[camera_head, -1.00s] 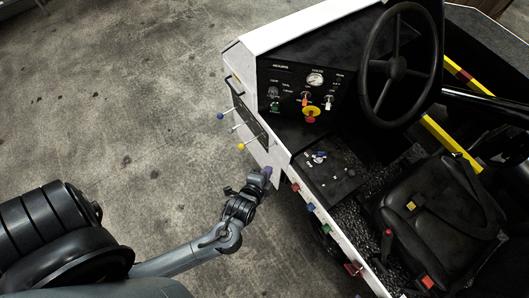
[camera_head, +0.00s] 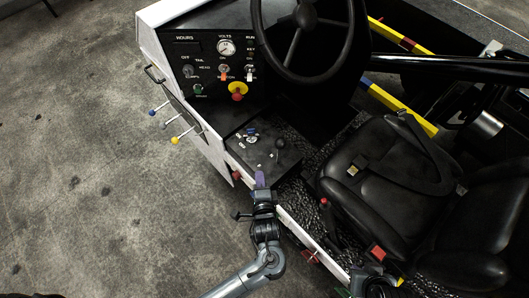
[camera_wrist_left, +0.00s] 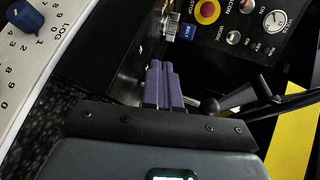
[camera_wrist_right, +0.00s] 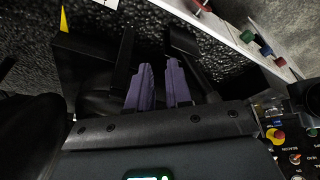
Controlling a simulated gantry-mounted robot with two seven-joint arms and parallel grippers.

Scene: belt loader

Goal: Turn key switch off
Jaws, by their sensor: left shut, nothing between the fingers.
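The dashboard panel (camera_head: 183,98) carries several small switches, a round gauge (camera_head: 226,46) and a red stop button (camera_head: 237,97) on yellow. I cannot tell for sure which switch is the key switch; the steering wheel covers part of the panel's right side. My left gripper (camera_head: 260,180) is shut and empty, its purple fingertips near the front edge of the low lever console, below and apart from the dashboard. The left wrist view shows the shut fingers (camera_wrist_left: 163,85) with the stop button (camera_wrist_left: 207,11) beyond. My right gripper (camera_wrist_right: 160,88) is open and empty near the seat.
The steering wheel (camera_head: 304,20) overhangs the dashboard's right side. The low console (camera_head: 243,158) has small levers. A black seat (camera_head: 388,165) stands at right. Coloured side levers (camera_head: 176,140) stick out at left. Bare concrete floor (camera_head: 80,180) lies left of the vehicle.

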